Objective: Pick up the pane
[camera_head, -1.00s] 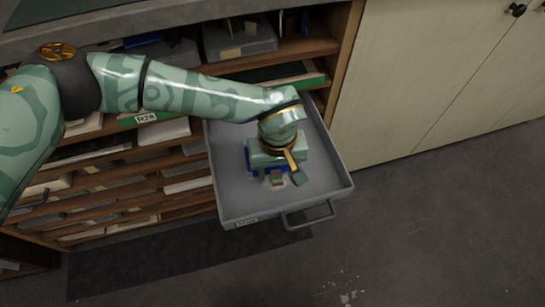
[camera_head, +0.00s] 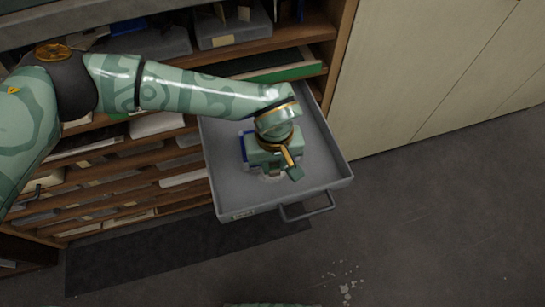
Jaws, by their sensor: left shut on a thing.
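My left gripper (camera_head: 280,174) reaches down into a grey open drawer (camera_head: 325,172). It is shut on the pane, which is mostly hidden under the gripper's body. A blue edge (camera_head: 244,152), apparently the pane's, shows at the gripper's left side. A small pale patch shows below the gripper near the fingers; I cannot tell what it is. Whether the pane is clear of the drawer floor cannot be told. My right gripper does not show.
The drawer has raised walls and a handle (camera_head: 308,210) at its front. Behind it stands a wooden rack (camera_head: 180,176) with several shelves of flat pieces. Pale cabinet doors (camera_head: 425,75) stand to the right. The dark floor (camera_head: 430,230) in front is open.

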